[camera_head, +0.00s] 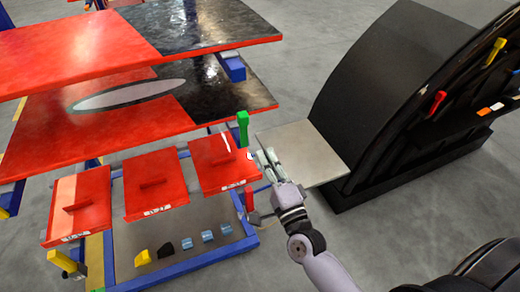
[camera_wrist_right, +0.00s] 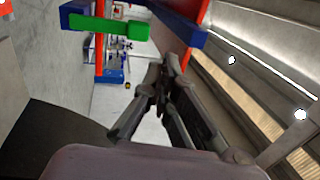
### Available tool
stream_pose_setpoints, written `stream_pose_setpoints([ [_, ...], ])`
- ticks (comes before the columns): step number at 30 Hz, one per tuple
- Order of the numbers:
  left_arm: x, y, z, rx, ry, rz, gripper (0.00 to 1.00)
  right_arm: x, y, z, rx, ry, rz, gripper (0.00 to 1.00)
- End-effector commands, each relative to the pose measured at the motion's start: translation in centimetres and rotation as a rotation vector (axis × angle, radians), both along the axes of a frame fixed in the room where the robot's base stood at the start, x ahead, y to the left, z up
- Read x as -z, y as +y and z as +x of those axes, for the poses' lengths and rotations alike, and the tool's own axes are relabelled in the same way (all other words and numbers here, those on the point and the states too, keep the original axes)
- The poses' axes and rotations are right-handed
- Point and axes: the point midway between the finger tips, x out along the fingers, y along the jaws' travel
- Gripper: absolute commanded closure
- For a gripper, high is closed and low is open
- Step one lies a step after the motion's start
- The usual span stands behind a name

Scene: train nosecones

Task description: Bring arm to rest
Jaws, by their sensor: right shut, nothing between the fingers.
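My right gripper (camera_head: 260,157) reaches up from the lower right in the head view. It is beside the right end of the cart, just in front of the grey flat panel (camera_head: 312,150). In the right wrist view the gripper (camera_wrist_right: 170,62) shows its two dark fingers brought together at the tips, with nothing between them. A green handle (camera_head: 243,128) stands at the cart's right corner, close to the fingers. It also shows in the right wrist view (camera_wrist_right: 110,27), ahead and left of them. My left gripper is not in view.
A tiered cart with red and black panels (camera_head: 120,35) fills the left. Three red lids with handles (camera_head: 150,184) sit at its front, above a tray (camera_head: 190,225) of small parts. A large black curved body (camera_head: 385,85) stands right. Grey floor (camera_head: 320,25) lies open behind.

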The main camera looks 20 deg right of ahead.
Motion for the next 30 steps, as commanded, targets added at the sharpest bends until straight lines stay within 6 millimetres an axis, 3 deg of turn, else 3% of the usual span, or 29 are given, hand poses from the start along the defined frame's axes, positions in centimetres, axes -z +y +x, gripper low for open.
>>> stream_pose_setpoints([
  [10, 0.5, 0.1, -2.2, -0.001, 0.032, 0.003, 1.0, 0.0, -0.1, -1.4, 0.0, -0.001, -0.001, 1.0],
  [23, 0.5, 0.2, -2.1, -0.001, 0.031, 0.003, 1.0, 0.5, 0.0, -1.3, 0.0, 0.01, -0.012, 1.0],
  [26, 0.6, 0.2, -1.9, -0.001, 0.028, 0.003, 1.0, 3.3, 0.3, -1.0, -0.002, 0.062, -0.074, 1.0],
  [29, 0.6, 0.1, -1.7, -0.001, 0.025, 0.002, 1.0, 8.9, 0.9, -1.0, -0.013, 0.167, -0.205, 1.0],
  [30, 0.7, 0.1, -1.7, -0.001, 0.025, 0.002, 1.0, 11.7, 1.1, -1.1, -0.025, 0.222, -0.273, 1.0],
])
